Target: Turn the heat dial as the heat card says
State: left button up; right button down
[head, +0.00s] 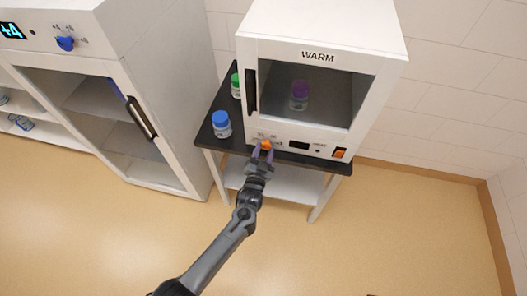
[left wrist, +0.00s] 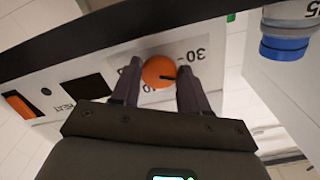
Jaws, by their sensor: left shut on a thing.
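The heat dial is a small orange knob (head: 266,145) low on the front panel of the white cabinet (head: 322,30) labelled WARM. In the left wrist view the orange knob (left wrist: 158,72) shows a dark pointer mark, with "30" printed near it. My left gripper (head: 264,154) is at the knob, one finger on each side; in the left wrist view its fingers (left wrist: 156,88) flank the knob, shut on it. The heat card is not identifiable in either view. My right gripper is not in view.
A blue-capped jar (head: 221,124) and a green-capped jar (head: 236,86) stand left of the cabinet on the black tabletop (head: 208,136). A purple-capped jar (head: 299,96) is inside. An orange switch (head: 339,154) and dark display (head: 299,146) are right of the knob. A fridge (head: 150,60) stands left.

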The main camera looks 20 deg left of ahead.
pick_arm(q)
jog(key=n, duration=0.3)
jog(key=shift+n, duration=0.4)
jog(key=shift+d+n, duration=0.1)
jog(key=shift+n, duration=0.4)
jog(key=o, duration=1)
jog(key=shift+s, duration=0.1)
